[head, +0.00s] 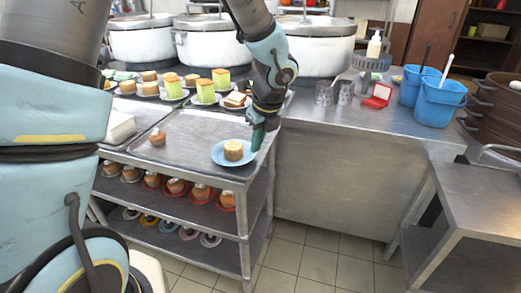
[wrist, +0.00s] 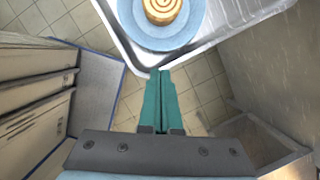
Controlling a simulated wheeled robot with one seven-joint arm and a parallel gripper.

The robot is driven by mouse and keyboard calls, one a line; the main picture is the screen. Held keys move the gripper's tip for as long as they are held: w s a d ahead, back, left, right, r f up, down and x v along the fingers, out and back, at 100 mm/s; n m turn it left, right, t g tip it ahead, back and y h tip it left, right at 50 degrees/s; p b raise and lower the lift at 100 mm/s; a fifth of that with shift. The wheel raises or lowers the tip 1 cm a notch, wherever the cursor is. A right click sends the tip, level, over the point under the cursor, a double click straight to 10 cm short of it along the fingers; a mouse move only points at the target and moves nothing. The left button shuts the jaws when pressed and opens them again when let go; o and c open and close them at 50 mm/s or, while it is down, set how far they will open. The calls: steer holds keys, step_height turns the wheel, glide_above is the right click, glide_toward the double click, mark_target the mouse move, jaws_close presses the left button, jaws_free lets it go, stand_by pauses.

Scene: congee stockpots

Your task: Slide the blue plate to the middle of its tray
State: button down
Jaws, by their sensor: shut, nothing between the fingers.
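The blue plate (head: 221,153) carries a round tan cake (head: 233,150) and lies near the right end of a metal tray (head: 190,134) on the cart's top. In the wrist view the plate (wrist: 160,42) sits close to the tray's rim (wrist: 232,38), with the swirl-topped cake (wrist: 162,9) on it. My gripper (head: 257,150) has green fingers, pressed together and empty. It points down at the plate's right side, by the tray's edge. In the wrist view the fingertips (wrist: 160,72) are just short of the plate's rim; I cannot tell whether they touch it.
A small cake (head: 157,137) stands at the tray's left. Plates of cakes (head: 205,92) crowd the tray behind. White stockpots (head: 215,45) stand at the back. The steel counter (head: 340,120) at right holds metal cups (head: 324,92), a red box (head: 378,96) and blue buckets (head: 437,101).

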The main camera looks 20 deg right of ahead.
mark_target(225, 142)
steer(key=x, duration=0.8)
steer(key=w+a+p, duration=0.1)
steer(key=w+p, duration=0.1)
steer(key=w, duration=0.2)
steer(key=w+a+p, duration=0.1)
steer(key=w+p, duration=0.1)
steer(key=w, duration=0.3)
steer(key=w+a+p, duration=0.1)
steer(key=w+p, duration=0.1)
steer(key=w, duration=0.3)
steer(key=shift+a, duration=0.3)
